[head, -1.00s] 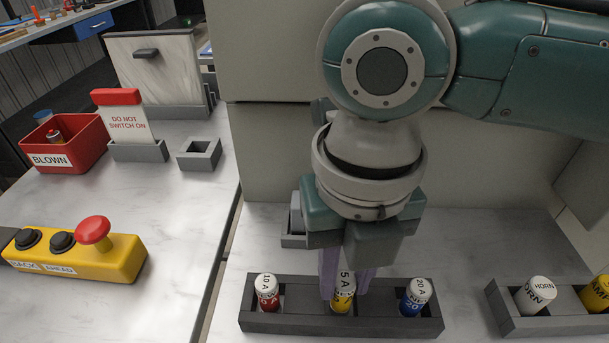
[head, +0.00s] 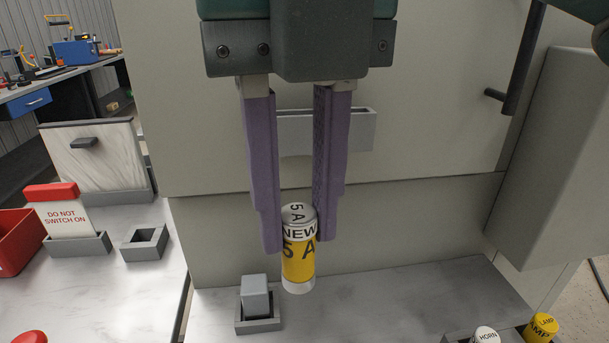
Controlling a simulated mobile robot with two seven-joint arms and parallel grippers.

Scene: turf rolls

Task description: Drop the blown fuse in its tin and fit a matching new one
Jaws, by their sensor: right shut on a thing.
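My right gripper (head: 296,238) is shut on a yellow fuse (head: 298,262) with white ends, marked NEW and 5 A. It holds the fuse upright, with the purple fingers on either side of its upper part. The fuse appears raised in front of the grey cabinet. The red tin (head: 18,242) is at the left edge, cut off by the frame. My left gripper is not in view.
A DO NOT SWITCH ON card (head: 66,212) stands in a grey holder. An empty grey square socket (head: 144,243) is beside it. A grey block (head: 255,296) sits in a small holder.

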